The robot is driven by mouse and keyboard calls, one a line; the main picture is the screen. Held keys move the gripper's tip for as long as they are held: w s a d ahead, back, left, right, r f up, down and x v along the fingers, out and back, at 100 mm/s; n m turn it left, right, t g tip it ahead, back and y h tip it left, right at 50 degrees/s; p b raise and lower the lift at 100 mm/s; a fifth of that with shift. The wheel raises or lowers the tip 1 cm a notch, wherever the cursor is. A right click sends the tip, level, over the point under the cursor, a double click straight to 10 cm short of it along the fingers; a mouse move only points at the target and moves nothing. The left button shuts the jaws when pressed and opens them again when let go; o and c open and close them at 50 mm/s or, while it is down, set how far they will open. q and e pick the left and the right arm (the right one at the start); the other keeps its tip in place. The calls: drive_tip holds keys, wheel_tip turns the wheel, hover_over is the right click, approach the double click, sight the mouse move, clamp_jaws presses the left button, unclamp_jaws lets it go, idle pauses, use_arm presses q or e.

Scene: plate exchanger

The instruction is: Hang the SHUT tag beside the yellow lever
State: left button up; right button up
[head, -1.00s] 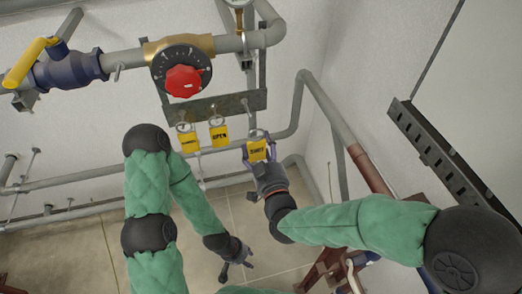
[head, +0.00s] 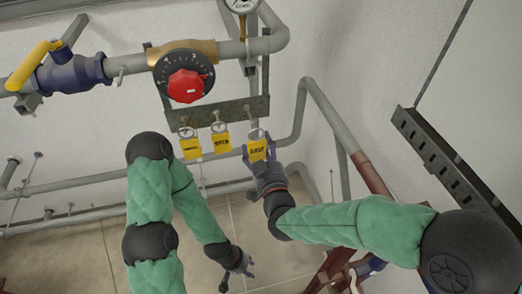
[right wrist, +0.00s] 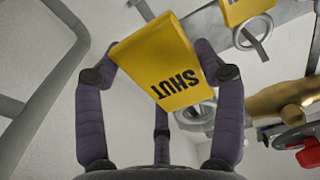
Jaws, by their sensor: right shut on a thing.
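The yellow SHUT tag (head: 258,150) is at the right end of a row of tags below a grey bracket. My right gripper (head: 257,157) is shut on it from below; the right wrist view shows the tag (right wrist: 165,65) between the fingers (right wrist: 158,85). Its ring (head: 256,134) is above it at the bracket; I cannot tell whether it still hangs on its hook. The yellow lever (head: 33,64) sits on a blue valve (head: 72,73) at the upper left. My left gripper (head: 238,279) is low in the head view, empty, its fingers apart.
An OPEN tag (head: 221,142) and another yellow tag (head: 190,149) hang left of the SHUT tag on the bracket (head: 222,112). Pipes run along the wall. A dark slotted rail (head: 440,158) is at right.

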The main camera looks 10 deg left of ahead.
drive_tip(key=b+x, duration=0.2)
drive_tip(key=x, duration=0.4)
drive_tip(key=shift+w, duration=0.4)
idle(1.8)
drive_tip(key=shift+a, duration=0.15)
drive_tip(key=shift+r+p+v, duration=0.15)
drive_tip(key=shift+p+v, duration=0.05)
drive_tip(key=shift+v, duration=1.85)
drive_tip(key=shift+r+p+v, duration=0.1)
drive_tip(key=shift+p+v, duration=0.05)
drive_tip(key=shift+v, duration=1.95)
